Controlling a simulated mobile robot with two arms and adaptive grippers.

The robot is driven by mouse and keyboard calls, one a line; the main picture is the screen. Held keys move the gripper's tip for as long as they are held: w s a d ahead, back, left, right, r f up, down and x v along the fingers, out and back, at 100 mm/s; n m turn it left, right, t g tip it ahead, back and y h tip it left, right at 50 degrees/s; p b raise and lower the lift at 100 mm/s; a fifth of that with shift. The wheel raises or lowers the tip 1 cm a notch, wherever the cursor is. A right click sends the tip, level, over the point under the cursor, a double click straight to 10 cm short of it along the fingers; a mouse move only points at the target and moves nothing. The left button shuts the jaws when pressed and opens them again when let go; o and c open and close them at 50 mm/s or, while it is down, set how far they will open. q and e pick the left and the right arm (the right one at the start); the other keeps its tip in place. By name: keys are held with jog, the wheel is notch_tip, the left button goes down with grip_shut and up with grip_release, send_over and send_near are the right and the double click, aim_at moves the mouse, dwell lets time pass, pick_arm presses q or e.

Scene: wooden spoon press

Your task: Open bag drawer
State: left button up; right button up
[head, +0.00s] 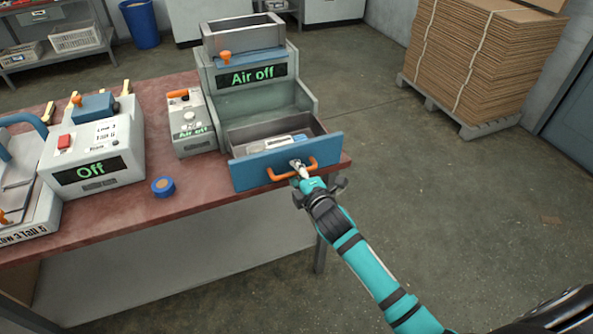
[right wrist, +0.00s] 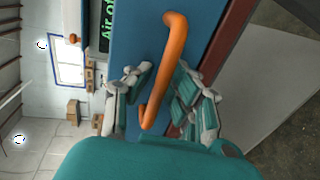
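The drawer (head: 250,172) has a blue front and an orange bar handle (head: 277,177). It stands pulled out of the grey machine (head: 309,101) marked "Air off", and flat packs (head: 281,143) show inside it. My right gripper (head: 300,168) is at the middle of the handle. In the right wrist view, the orange handle (right wrist: 173,60) runs between the two fingers of my right gripper (right wrist: 160,92), with a gap on each side. The gripper is open around the handle. My left gripper is not in view.
The table (head: 125,218) also holds a small "Air off" box (head: 190,142), a machine marked "Off" (head: 110,155) and a blue tape roll (head: 163,186). A pallet of stacked cardboard (head: 490,60) stands at the back right. The floor right of the table is clear.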

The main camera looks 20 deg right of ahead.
jog(key=shift+o, duration=1.1)
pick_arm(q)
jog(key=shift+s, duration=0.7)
pick_arm(e)
jog(key=v, duration=1.2)
jog(key=s+d+f+m+g, duration=0.1)
jog(key=s+f+m+g, duration=0.25)
jog(key=f, duration=0.85)
jog(key=s+f+m+g, duration=0.2)
jog(key=s+f, duration=0.3)
jog(key=f, duration=0.6)
jog(key=s+d+f+m+g, duration=0.1)
jog(key=s+f+m+g, duration=0.2)
jog(key=f, duration=0.9)
jog(key=s+f+m+g, duration=0.2)
jog(key=s+f, duration=0.3)
jog(key=s, duration=0.5)
jog(key=s+f+m+g, duration=0.2)
jog(key=s+f, duration=0.4)
jog(key=s, duration=0.4)
jog(key=s+f+m+g, duration=0.2)
jog(key=s+f, duration=0.4)
jog(key=s, duration=0.4)
jog(key=shift+s+f+m+h, duration=0.15)
jog(key=shift+m+h, duration=0.15)
jog(key=shift+m, duration=0.45)
